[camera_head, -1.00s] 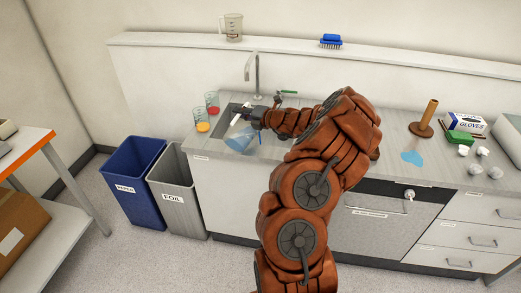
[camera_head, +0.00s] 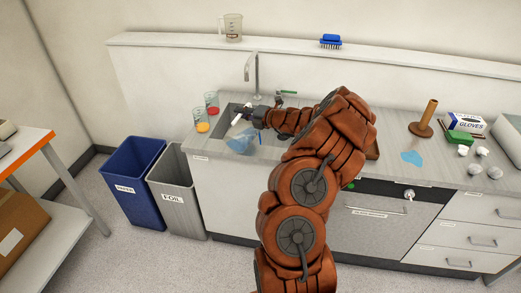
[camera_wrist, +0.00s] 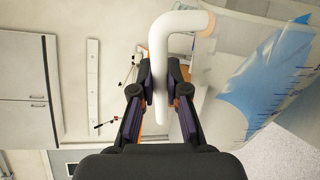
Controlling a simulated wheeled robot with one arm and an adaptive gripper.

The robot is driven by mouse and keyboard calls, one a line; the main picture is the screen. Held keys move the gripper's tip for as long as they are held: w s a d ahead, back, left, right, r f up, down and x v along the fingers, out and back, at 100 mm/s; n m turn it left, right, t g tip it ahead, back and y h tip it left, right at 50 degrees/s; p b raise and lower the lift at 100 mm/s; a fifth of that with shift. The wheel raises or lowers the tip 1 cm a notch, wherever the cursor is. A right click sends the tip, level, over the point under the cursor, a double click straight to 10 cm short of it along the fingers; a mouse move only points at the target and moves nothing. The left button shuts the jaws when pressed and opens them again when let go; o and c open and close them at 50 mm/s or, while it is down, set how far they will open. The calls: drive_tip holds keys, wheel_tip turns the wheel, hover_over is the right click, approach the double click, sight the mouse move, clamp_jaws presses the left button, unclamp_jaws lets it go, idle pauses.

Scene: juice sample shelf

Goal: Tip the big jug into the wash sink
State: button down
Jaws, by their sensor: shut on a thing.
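The big jug (camera_head: 240,137) is clear, with blue liquid inside. It is tilted at the wash sink (camera_head: 224,117), over its front part. In the wrist view the jug (camera_wrist: 238,112) fills the right side, and the blue liquid lies slanted towards its upper right. My gripper (camera_head: 254,116) is shut on the jug's white handle (camera_wrist: 161,70), which passes between the fingers in the wrist view. My arm and gripper hide part of the sink. I cannot tell whether liquid is running out.
Glasses with red (camera_head: 212,104) and orange (camera_head: 202,120) contents stand just left of the sink. The tap (camera_head: 257,75) rises behind it. Blue (camera_head: 133,175) and grey (camera_head: 179,190) bins stand on the floor at left. A blue puddle (camera_head: 412,158) lies on the right counter.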

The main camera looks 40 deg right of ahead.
drive_tip(key=shift+w+d+f+m, duration=0.15)
drive_tip(key=shift+d+f, duration=0.05)
drive_tip(key=shift+d, duration=0.3)
drive_tip(key=shift+w+d+f+m, duration=0.1)
drive_tip(key=shift+d+f+m, duration=0.1)
drive_tip(key=shift+d, duration=0.25)
idle(0.7)
drive_tip(key=shift+w+d+f+m+y, duration=0.15)
drive_tip(key=shift+d+m+y, duration=0.2)
drive_tip(key=shift+d, duration=0.25)
idle(0.9)
